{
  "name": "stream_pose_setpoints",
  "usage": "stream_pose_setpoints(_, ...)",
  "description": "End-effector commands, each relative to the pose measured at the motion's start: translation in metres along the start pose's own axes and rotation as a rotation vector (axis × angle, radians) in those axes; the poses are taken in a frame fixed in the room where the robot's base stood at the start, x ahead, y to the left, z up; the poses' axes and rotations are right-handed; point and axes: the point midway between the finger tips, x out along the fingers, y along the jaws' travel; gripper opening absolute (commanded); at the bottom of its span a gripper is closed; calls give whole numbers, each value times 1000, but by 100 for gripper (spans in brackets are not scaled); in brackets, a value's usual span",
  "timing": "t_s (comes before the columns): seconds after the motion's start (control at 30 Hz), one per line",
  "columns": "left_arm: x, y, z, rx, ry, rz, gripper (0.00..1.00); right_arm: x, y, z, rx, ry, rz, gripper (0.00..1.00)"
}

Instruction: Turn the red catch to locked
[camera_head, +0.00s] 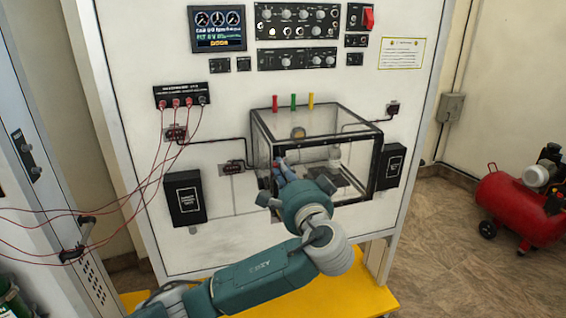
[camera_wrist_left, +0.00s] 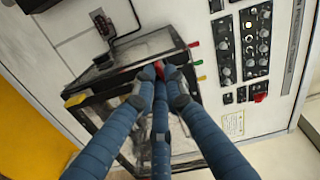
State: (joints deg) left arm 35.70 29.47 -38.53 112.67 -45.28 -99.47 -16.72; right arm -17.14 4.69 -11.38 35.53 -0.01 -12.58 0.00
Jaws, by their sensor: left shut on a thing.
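The red catch (camera_wrist_left: 149,73) sits at the edge of the clear box with the dark frame (camera_head: 345,136). In the wrist view it is partly covered by the fingers, so its angle and whether it is at locked cannot be read. My left gripper (camera_head: 280,168) reaches the box's left front edge in the head view. Its blue fingers come together in the left wrist view (camera_wrist_left: 163,82) and are shut on the red catch. My right gripper is in neither view.
Red, green and yellow pegs (camera_head: 293,101) stand above the box's back edge. Red cables (camera_head: 150,180) hang at the left from a black socket strip (camera_head: 181,95). Black boxes flank the clear box. A red compressor (camera_head: 515,205) stands on the floor at right.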

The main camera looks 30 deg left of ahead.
Motion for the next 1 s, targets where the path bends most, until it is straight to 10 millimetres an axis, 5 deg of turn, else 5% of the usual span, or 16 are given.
stream_pose_setpoints(0.3,0,0,1,165,-2,3,0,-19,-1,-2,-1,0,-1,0)
stream_pose_setpoints(0.97,0,3,1,216,-1,3,0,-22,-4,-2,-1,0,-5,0)
stream_pose_setpoints(1.0,0,3,1,216,-1,3,19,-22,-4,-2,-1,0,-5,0)
